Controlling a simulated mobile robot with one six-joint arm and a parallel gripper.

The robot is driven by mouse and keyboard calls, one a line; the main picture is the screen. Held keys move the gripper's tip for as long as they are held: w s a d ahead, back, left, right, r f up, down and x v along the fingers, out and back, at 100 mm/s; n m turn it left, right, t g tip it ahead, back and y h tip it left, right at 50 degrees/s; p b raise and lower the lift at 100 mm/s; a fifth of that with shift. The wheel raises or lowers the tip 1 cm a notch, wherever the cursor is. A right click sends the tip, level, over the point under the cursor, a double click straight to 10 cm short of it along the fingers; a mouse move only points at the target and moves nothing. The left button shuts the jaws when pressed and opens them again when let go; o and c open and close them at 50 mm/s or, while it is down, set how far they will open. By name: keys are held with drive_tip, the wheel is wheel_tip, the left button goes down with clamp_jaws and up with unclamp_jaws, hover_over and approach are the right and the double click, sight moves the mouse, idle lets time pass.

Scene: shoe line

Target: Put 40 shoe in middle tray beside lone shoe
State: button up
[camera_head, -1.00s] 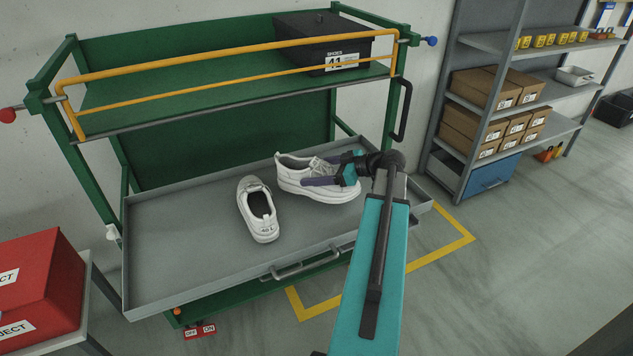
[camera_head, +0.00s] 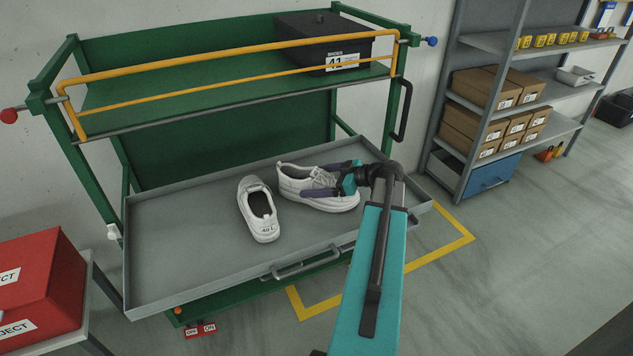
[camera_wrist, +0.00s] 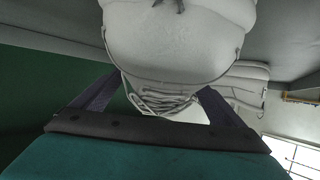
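The lone white shoe (camera_head: 259,210) lies on the left in the grey middle tray (camera_head: 180,249), with a 40 label at its near end. A second white laced shoe (camera_head: 295,187) rests in the tray just to its right, at an angle. Its size label is not visible. My gripper (camera_head: 318,182) reaches over this shoe from the right, with its purple fingers spread on either side. In the wrist view the shoe (camera_wrist: 175,45) shows between the parted fingers (camera_wrist: 158,92), with a gap beside the left finger. Part of another white shoe (camera_wrist: 247,85) shows behind.
A black box (camera_head: 305,52) marked 41 stands on the green upper shelf (camera_head: 160,95), behind a yellow rail (camera_head: 220,60). A red reject bin (camera_head: 40,285) stands at lower left. Grey shelving (camera_head: 470,130) with brown boxes is at right. The tray's left half is clear.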

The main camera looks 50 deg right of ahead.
drive_tip(key=shift+s+d, duration=0.1)
drive_tip(key=b+v, duration=0.1)
drive_tip(key=v, duration=1.1)
drive_tip(key=shift+r+b, duration=0.1)
drive_tip(key=shift+b, duration=0.3)
idle(0.5)
